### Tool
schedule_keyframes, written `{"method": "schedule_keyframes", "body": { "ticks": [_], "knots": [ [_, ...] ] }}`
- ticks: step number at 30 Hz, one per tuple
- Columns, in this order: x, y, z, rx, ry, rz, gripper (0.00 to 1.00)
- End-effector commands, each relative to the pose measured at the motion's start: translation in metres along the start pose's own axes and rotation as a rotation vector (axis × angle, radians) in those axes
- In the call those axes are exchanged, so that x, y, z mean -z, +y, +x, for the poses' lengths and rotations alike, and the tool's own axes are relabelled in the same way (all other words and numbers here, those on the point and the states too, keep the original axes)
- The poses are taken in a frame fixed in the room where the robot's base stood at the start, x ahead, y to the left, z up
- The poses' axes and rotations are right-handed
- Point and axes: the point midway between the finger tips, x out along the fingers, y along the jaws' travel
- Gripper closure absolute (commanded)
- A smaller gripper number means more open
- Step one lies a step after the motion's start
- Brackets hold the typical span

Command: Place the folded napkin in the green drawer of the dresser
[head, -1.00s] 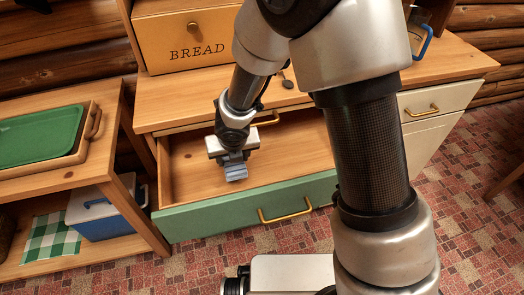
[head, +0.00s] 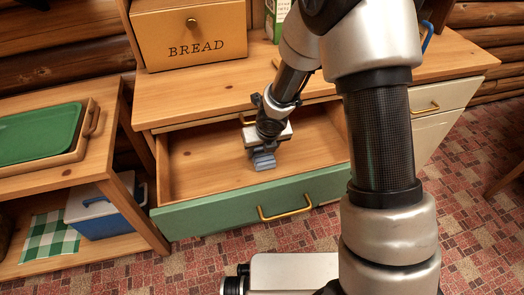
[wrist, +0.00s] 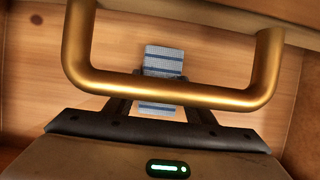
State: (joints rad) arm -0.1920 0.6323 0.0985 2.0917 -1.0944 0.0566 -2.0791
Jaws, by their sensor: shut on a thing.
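The green drawer (head: 230,211) of the dresser (head: 205,92) is pulled open, and its wooden floor shows. My gripper (head: 262,160) reaches down inside the drawer, near its middle. The napkin shows only in part in the head view, below the fingers. In the wrist view the fingers and a brass handle (wrist: 175,94) cover part of it. I cannot tell whether the napkin touches the drawer floor.
The brass handle of the green drawer (head: 285,207) is on its front. A bread box (head: 192,35) stands on the dresser top. A side table at left holds a green tray (head: 40,132), with a blue and white cooler (head: 100,208) and a checked cloth (head: 50,238) below. The drawer's left part is bare.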

Motion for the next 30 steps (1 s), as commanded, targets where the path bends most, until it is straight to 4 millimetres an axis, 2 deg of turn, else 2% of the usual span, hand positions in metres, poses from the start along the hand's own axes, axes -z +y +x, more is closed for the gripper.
{"method": "schedule_keyframes", "body": {
  "ticks": [5, 6, 9, 20, 23, 30],
  "knots": [
    [0.001, 0.000, 0.002, 0.000, 0.000, 0.000, 0.72],
    [0.001, 0.000, 0.002, 0.000, 0.000, 0.001, 0.49],
    [0.001, 0.000, 0.001, 0.000, 0.000, 0.001, 0.32],
    [-0.002, 0.000, -0.004, 0.000, 0.000, 0.001, 0.32],
    [-0.003, 0.000, -0.017, 0.001, -0.001, 0.002, 0.32],
    [-0.004, 0.000, -0.071, 0.001, -0.002, 0.001, 0.32]
  ]
}}
